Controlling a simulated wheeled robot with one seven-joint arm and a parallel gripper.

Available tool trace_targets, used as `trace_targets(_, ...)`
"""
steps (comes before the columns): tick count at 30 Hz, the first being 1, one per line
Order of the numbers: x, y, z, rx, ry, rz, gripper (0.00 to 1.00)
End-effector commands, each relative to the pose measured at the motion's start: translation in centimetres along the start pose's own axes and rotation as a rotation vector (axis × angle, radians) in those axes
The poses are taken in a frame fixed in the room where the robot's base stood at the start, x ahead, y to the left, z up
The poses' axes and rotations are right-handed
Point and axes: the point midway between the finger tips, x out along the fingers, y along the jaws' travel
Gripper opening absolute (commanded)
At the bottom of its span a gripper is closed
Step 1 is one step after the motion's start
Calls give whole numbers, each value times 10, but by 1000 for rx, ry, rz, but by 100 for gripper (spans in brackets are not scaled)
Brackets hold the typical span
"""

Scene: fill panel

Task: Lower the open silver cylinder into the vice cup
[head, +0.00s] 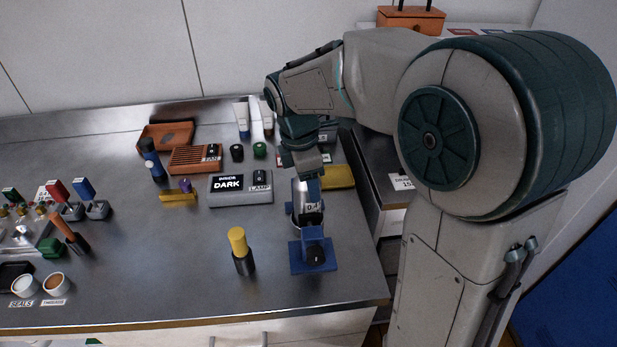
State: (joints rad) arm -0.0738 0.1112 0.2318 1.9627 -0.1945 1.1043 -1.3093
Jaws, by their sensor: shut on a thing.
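My gripper (308,175) points down near the right end of the bench and is shut on the silver cylinder (307,196). The cylinder looks upright, with a pale label on its side; my gripper covers its top. The blue vice (314,255) stands on the bench just in front of and below the cylinder in the picture, with a square base and a dark round knob. The vice's upper part overlaps the cylinder's lower end. I cannot tell whether the cylinder's bottom is above the cup or inside it.
A black cylinder with a yellow top (240,252) stands left of the vice. A grey box reading DARK (240,199) lies behind it, and a yellow tray (339,177) lies right of my gripper. The front middle of the steel bench (165,265) is clear.

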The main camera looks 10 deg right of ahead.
Motion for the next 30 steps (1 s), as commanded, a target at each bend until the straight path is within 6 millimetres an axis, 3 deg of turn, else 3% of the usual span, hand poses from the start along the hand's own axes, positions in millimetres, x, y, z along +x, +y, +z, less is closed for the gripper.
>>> trace_targets(20, 16, 0, -2, 0, 0, 1, 0)
trace_targets(21, 16, 0, -2, 0, 0, 1, 56)
trace_targets(23, 15, 0, -2, 0, 0, 2, 73)
trace_targets(24, 15, 0, -2, 0, 0, 1, 79)
trace_targets(30, 16, 0, -2, 0, 0, -1, 79)
